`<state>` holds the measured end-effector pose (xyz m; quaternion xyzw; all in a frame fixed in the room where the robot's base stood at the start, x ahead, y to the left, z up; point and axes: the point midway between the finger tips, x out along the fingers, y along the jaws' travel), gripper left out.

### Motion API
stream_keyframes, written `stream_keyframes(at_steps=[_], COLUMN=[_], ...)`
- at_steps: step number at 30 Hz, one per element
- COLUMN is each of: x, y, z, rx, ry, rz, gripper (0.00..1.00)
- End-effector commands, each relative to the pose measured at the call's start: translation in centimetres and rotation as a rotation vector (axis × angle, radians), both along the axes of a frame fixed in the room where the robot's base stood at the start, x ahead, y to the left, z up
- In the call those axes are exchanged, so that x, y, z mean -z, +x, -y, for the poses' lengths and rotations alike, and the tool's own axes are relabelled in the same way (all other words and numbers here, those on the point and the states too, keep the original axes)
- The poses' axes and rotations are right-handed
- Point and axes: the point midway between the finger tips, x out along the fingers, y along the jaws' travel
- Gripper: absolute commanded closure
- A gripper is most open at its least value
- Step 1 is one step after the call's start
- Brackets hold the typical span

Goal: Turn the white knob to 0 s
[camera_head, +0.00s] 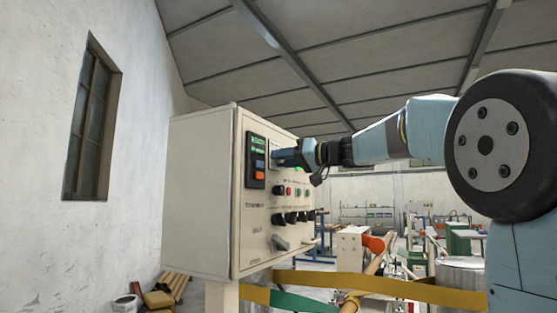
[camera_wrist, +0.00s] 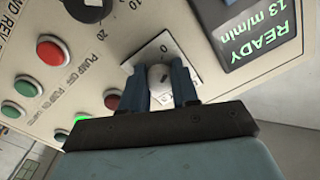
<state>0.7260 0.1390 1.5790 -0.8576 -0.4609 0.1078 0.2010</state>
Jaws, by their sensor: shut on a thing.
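The white knob (camera_wrist: 161,76) shows in the wrist view between my two blue fingers, with a small dark mark on its visible end. It sits on a pale dial plate (camera_wrist: 177,52) with a printed "0" near its upper corner. The rest of the scale is largely hidden by my fingers, so I cannot tell the exact setting. My gripper (camera_wrist: 160,88) is shut on the knob, one finger on each side. In the head view my gripper (camera_head: 283,157) is at the upper part of the control box face and hides the knob.
The beige control box (camera_head: 202,200) carries a green-lit display (camera_wrist: 258,28). A red button (camera_wrist: 51,50), green buttons and a black knob (camera_wrist: 88,8) are close to my gripper. Yellow bands (camera_head: 350,283) run below the box.

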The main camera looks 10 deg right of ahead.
Motion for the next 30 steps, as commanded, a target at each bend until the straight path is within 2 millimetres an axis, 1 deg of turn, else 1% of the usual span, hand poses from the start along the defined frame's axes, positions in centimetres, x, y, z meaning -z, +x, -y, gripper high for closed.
stream_keyframes(at_steps=[1,9,15,30], x=[0.59,0.58,0.55,0.45], y=[0.35,0.37,0.38,0.36], z=[0.22,0.24,0.26,0.31], rx=[0.005,0.005,0.005,0.006], ry=[-0.026,-0.131,-0.177,-0.204], rz=[0.023,0.182,0.253,0.295], gripper=[1.0,1.0,1.0,1.0])
